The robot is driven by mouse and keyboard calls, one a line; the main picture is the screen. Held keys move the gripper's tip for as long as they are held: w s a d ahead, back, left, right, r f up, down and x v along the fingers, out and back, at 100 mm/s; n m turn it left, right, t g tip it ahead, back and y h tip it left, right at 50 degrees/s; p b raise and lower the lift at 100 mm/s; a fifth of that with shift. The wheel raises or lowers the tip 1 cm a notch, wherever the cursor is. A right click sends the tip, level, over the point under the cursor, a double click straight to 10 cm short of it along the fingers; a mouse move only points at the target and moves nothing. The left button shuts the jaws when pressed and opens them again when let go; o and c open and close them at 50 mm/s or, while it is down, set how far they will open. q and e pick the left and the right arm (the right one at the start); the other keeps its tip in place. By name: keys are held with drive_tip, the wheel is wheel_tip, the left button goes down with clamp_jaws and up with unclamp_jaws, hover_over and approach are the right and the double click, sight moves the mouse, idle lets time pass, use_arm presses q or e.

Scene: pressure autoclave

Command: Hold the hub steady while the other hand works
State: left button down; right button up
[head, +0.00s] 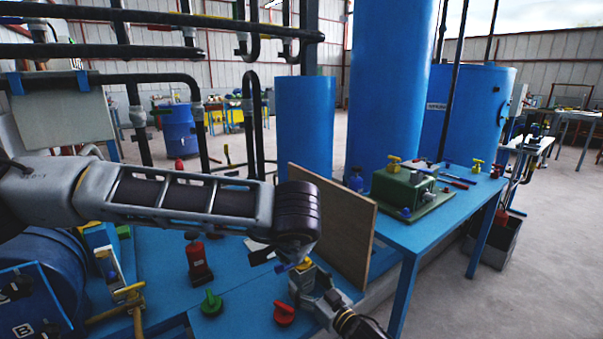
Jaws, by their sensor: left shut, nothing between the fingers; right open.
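My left arm crosses the picture from the left and ends in a dark ribbed wrist. My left gripper (283,264) is just below that wrist, mostly hidden by it, and shut with nothing held. My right gripper (303,277) comes up from the bottom, below the left one, and is open. A small yellow part (303,264) shows close to both grippers; contact cannot be told. I cannot tell which part is the hub; it may be hidden behind my wrist and grippers.
On the blue bench stand a red valve body (198,262), a green knob (211,304) and a red knob (284,313). A wooden board (335,225) stands upright behind my grippers. A green box (404,188) sits on the right blue table (435,233).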

drive_tip(key=shift+s+d, duration=0.1)
drive_tip(key=shift+s, duration=0.05)
drive_tip(key=v, duration=1.1)
drive_tip(key=shift+s+d, duration=0.15)
drive_tip(key=shift+s, duration=0.05)
idle(0.3)
idle(0.5)
